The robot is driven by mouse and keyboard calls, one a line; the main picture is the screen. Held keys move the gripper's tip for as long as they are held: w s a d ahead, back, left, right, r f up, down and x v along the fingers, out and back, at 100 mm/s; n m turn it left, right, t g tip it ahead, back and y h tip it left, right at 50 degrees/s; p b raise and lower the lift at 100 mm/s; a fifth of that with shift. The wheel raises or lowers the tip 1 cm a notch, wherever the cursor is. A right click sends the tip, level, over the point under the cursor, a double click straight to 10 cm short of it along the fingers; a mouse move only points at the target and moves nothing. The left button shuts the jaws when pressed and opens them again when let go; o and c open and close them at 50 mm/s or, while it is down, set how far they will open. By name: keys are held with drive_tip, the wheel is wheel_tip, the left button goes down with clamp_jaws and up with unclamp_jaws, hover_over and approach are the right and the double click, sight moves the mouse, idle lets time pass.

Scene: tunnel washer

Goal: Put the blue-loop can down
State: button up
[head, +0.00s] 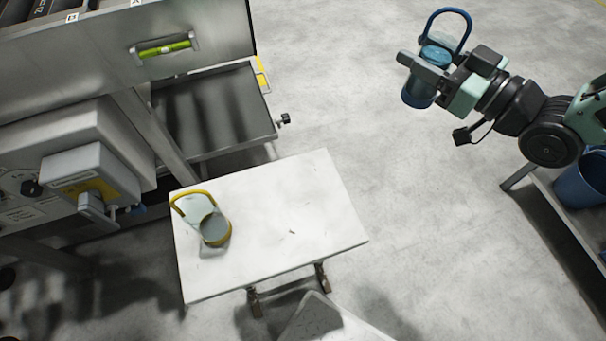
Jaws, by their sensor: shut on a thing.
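The blue-loop can (419,92) is a blue can with a dark blue loop handle standing up above it, at the upper right of the head view. My gripper (424,68) is shut on the can and holds it in the air above the bare floor. The fingers hide part of the can's side. A second can (215,229) with a yellow loop sits on the left part of the white table (290,222), well apart from my gripper.
The right part of the white table is bare. A steel machine (75,150) with an open tray (215,110) stands at the left, beside the table. A shelf (545,205) with a blue bucket (582,180) is at the right edge. Open concrete floor lies between.

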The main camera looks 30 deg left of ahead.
drive_tip(key=s+a+f+n+g+b, duration=0.1)
drive_tip(key=s+g, duration=0.1)
drive_tip(key=s+a+f+n+g+b, duration=0.1)
drive_tip(key=s+a+b, duration=0.1)
drive_tip(key=s, duration=0.1)
drive_tip(key=s+a+f+n+g+b, duration=0.1)
drive_tip(key=s+g, duration=0.1)
drive_tip(key=s, duration=0.1)
drive_tip(key=shift+a+n+g, duration=0.3)
drive_tip(key=shift+n, duration=0.1)
drive_tip(key=s+a+f+n+g+h+b, duration=0.25)
drive_tip(key=s+n+g+b, duration=0.35)
drive_tip(key=s, duration=0.5)
drive_tip(key=shift+m+g+y, duration=0.35)
drive_tip(key=shift+m+g, duration=0.25)
drive_tip(key=shift+m, duration=0.1)
drive_tip(key=f+b, duration=0.1)
drive_tip(key=f, duration=0.3)
drive_tip(key=f+b, duration=0.2)
drive_tip(key=f, duration=0.3)
drive_tip(key=shift+s+a+f, duration=0.1)
drive_tip(key=shift+s+f, duration=0.05)
drive_tip(key=shift+s, duration=0.05)
drive_tip(key=shift+f, duration=0.1)
drive_tip(key=o, duration=1.1)
drive_tip(key=p+v, duration=0.1)
drive_tip(key=v, duration=1.1)
drive_tip(key=shift+p, duration=0.35)
